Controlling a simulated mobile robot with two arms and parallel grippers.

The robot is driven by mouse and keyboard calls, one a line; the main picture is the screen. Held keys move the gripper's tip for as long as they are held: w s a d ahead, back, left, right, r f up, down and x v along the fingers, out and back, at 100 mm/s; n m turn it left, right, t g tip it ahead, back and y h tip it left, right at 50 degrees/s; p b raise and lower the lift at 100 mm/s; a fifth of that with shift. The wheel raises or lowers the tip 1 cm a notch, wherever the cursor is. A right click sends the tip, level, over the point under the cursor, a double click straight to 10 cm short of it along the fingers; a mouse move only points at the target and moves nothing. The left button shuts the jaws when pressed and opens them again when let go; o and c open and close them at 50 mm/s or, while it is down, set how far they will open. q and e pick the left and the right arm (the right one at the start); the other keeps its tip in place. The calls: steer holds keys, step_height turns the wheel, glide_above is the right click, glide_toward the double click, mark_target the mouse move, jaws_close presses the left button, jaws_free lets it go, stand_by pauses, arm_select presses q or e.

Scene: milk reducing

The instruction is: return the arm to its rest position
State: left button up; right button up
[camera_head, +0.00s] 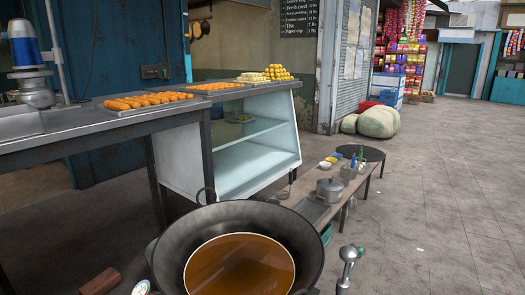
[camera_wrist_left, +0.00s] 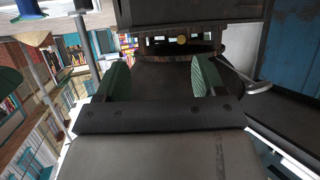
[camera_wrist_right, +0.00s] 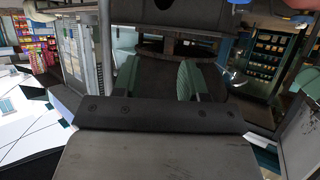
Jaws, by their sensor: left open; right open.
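Neither arm shows in the head view. My left gripper (camera_wrist_left: 161,78) shows in the left wrist view with its two green fingers wide apart and nothing between them. My right gripper (camera_wrist_right: 157,78) shows in the right wrist view, also with its green fingers apart and empty. A large dark wok (camera_head: 205,230) stands at the bottom centre of the head view, with brown liquid (camera_head: 240,268) in it. Neither gripper is seen touching it.
A metal counter (camera_head: 70,128) with trays of orange sweets (camera_head: 148,100) stands at the left, beside a glass-fronted case (camera_head: 258,150). A low bench (camera_head: 345,205) with a lidded pot (camera_head: 330,189) is right of the wok. The paved floor (camera_head: 440,200) at right is clear.

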arm_select(q)
steer(key=s+a+f+g+y+p, duration=0.1)
steer(key=s+g+p, duration=0.3)
steer(key=s, duration=0.5)
steer(key=s+a+f+g+y+p, duration=0.1)
steer(key=s+a+f+g+p, duration=0.2)
steer(key=s, duration=0.7)
steer(key=s+a+f+g+y+p, duration=0.1)
steer(key=s+a+g+p, duration=0.3)
steer(key=s, duration=0.5)
steer(key=shift+s+a+f+n+g+p, duration=0.25)
steer(key=shift+f+g, duration=0.25)
steer(key=shift+f, duration=0.25)
arm_select(e)
steer(key=s+d+f+g+h, duration=0.1)
steer(key=s+g, duration=0.3)
steer(key=s, duration=0.5)
steer(key=s+d+f+g+h, duration=0.1)
steer(key=s+d+f+g, duration=0.2)
steer(key=s, duration=0.7)
steer(key=s+d+f+g+h, duration=0.1)
steer(key=s+d+g, duration=0.3)
steer(key=s, duration=0.5)
steer(key=shift+s+d+f+m+g, duration=0.25)
steer(key=shift+f+g, duration=0.25)
steer(key=shift+f, duration=0.25)
